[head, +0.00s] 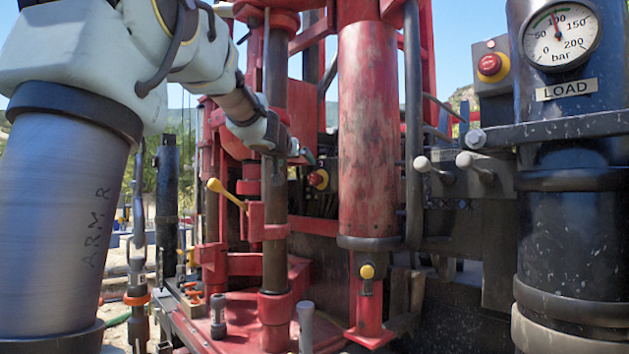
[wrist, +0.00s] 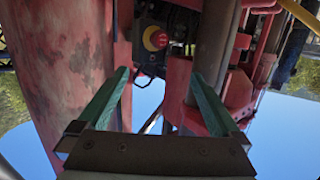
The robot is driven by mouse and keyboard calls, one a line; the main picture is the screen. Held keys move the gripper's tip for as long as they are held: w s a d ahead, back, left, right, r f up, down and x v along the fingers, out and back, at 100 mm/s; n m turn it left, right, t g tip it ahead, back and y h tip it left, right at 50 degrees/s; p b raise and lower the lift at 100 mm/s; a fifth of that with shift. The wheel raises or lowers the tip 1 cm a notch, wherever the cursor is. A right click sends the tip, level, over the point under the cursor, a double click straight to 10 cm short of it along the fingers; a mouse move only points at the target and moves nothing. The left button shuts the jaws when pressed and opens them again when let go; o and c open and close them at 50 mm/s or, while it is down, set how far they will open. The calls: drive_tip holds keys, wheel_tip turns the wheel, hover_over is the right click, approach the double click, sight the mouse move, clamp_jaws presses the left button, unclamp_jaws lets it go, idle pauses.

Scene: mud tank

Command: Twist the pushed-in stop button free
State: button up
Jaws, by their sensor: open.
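A red stop button with a yellow surround (head: 318,180) sits low in the gap between the upright rod and the thick red cylinder. In the wrist view, which is upside down, a red and yellow button (wrist: 156,38) shows beyond the fingertips, roughly between them in the picture. It appears to be the same one. A second red stop button (head: 490,65) is on a grey box at the upper right, left of the gauge. I cannot tell which is pushed in. My gripper (wrist: 160,73) has its green fingers apart and empty; in the head view it is mostly hidden behind the rod.
The red cylinder (head: 368,130) and the upright rod (head: 275,110) flank the gap. A yellow-knobbed lever (head: 228,194) stands left of the rod. Two grey-knobbed levers (head: 465,160) and a black cylinder with a pressure gauge (head: 561,36) are at the right.

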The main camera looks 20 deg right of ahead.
idle(0.3)
drive_tip(key=v, duration=1)
drive_tip(key=s+a+f+n+g+y, duration=0.1)
drive_tip(key=s+a+f+g+y, duration=0.15)
drive_tip(key=f, duration=0.95)
drive_tip(key=s+a+f+n+g+y, duration=0.1)
drive_tip(key=a+f+g, duration=0.25)
drive_tip(key=f, duration=0.95)
drive_tip(key=s+a+f+n+g+y, duration=0.1)
drive_tip(key=s+a+f+g+y, duration=0.1)
drive_tip(key=s+a+f, duration=0.5)
drive_tip(key=s+a+f+n+g+y, duration=0.1)
drive_tip(key=s+a+f+g+y, duration=0.1)
drive_tip(key=s+a+f+g, duration=0.2)
drive_tip(key=s+a+f, duration=0.3)
drive_tip(key=s+f, duration=0.3)
drive_tip(key=f, duration=0.4)
drive_tip(key=shift+s+a+n, duration=0.2)
drive_tip(key=shift+s+n, duration=0.1)
drive_tip(key=shift+s, duration=0.1)
